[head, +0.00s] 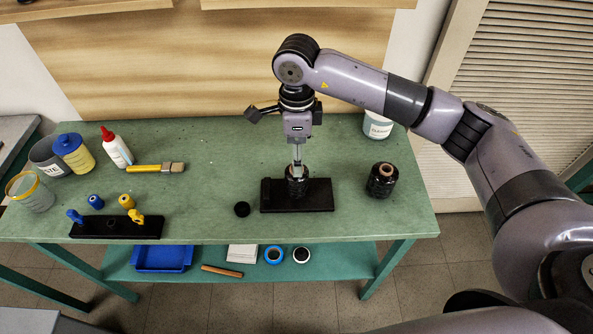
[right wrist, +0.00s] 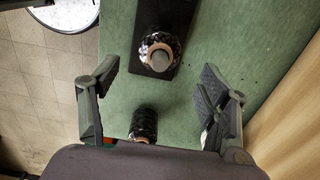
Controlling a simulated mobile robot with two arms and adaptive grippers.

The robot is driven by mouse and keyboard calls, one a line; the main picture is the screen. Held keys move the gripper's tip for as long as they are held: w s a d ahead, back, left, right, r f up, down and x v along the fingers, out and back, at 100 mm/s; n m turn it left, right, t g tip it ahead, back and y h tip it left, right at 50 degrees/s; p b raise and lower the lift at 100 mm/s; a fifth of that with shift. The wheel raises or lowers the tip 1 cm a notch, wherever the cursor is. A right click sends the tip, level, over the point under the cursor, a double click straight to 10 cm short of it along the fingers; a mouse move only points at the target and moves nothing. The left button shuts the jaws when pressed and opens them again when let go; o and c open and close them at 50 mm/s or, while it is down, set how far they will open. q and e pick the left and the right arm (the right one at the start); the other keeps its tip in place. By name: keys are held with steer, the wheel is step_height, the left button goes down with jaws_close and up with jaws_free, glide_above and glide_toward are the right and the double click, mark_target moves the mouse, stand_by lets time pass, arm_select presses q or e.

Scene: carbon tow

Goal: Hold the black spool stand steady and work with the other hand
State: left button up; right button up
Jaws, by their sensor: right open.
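The black spool stand (head: 322,196) lies flat near the middle of the green table, with a dark spool (head: 296,187) upright on it. In the right wrist view the stand (right wrist: 180,18) shows at the top, with the spool's pale core end (right wrist: 160,58) facing me. My right gripper (head: 297,163) points down over the spool, which it partly covers. In the right wrist view its fingers (right wrist: 160,75) are wide apart with nothing gripped; I cannot tell the height gap. My left gripper is in neither view.
A loose black spool (head: 382,181) stands to the right, and a white container (head: 377,126) behind it. A brush (head: 155,168), bottle (head: 117,150), jars and a black rack (head: 115,228) fill the left.

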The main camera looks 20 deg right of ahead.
mark_target(297, 178)
step_height(297, 178, down, 9)
steer(key=shift+r+p, duration=0.1)
steer(key=shift+p, duration=0.8)
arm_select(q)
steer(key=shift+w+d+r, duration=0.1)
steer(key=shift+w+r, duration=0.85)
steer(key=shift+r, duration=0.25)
arm_select(e)
steer(key=shift+f, duration=0.6)
steer(key=shift+c, duration=0.4)
